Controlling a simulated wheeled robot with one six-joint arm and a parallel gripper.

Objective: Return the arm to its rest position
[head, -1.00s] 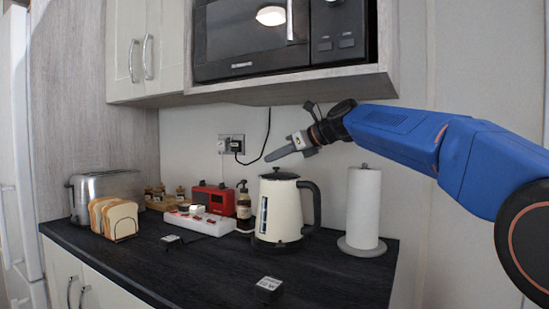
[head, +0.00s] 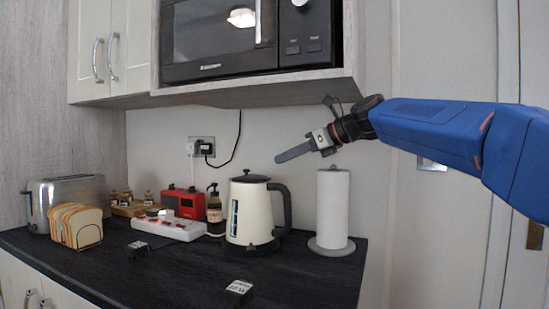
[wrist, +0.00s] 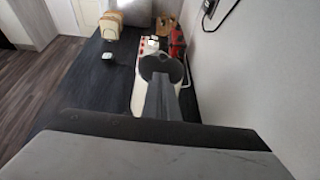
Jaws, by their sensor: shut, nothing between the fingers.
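My blue arm reaches in from the right in the head view. My gripper (head: 279,158) is shut and empty, held in the air above the counter, pointing left. It is above and slightly right of the cream kettle (head: 257,212), apart from it, below the wall cabinet and microwave. In the wrist view my gripper (wrist: 160,82) shows as long grey shut fingers, with the kettle's dark lid (wrist: 162,66) beneath and beyond them.
The microwave (head: 219,38) and its shelf hang above. A paper towel roll (head: 332,210) stands right of the kettle. A red radio (head: 183,203), power strip (head: 168,229), toaster (head: 68,190) and bread rack (head: 77,226) are to the left. The front of the dark counter (head: 190,273) is mostly clear.

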